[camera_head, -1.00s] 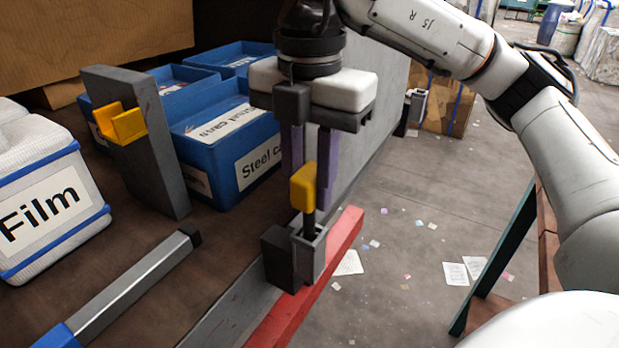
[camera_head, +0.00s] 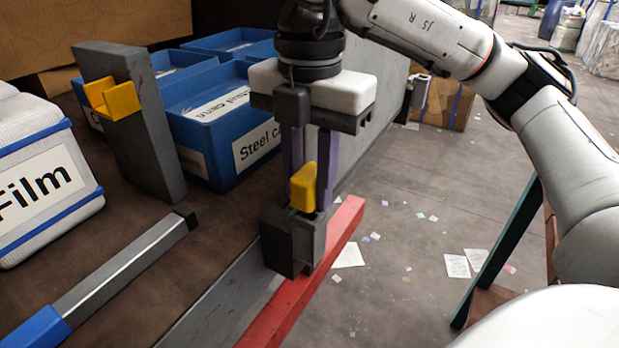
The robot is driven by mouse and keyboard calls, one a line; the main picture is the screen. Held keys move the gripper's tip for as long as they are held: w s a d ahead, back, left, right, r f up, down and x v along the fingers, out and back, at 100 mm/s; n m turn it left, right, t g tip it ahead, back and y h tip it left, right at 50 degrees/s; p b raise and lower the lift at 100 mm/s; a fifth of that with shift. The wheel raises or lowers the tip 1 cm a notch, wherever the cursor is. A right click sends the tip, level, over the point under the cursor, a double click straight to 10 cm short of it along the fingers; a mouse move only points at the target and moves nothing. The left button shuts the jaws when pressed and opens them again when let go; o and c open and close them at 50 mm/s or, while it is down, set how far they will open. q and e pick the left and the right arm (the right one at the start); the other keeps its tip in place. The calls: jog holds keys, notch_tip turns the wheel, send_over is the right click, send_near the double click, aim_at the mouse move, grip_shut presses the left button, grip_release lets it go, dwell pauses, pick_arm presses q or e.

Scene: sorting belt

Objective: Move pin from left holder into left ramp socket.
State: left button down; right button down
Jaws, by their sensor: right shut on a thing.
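The pin (camera_head: 303,187) has a yellow handle, and its dark shaft is now hidden. The handle is at the mouth of a dark grey box-shaped socket (camera_head: 293,246) on the red rail (camera_head: 307,290). The pin looks upright, with its shaft down inside the socket. My right gripper (camera_head: 311,182) points down from above, with its purple fingers shut on the handle. A yellow bracket (camera_head: 113,99) on a grey upright post (camera_head: 148,140) at the left looks like the holder; it is empty. My left gripper is out of view.
Blue bins (camera_head: 221,125) stand behind the post. A white crate labelled Film (camera_head: 40,190) is at the far left. A grey bar with a blue end (camera_head: 115,268) lies in front. Right of the red rail is open floor with paper scraps.

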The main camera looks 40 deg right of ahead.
jog(key=shift+f, duration=0.3)
jog(key=c, duration=1.6)
grip_release()
jog(key=shift+r, duration=0.1)
jog(key=shift+o, duration=1.2)
notch_tip(320, 180, up, 10)
jog(key=p, duration=0.3)
jog(key=shift+r, duration=0.2)
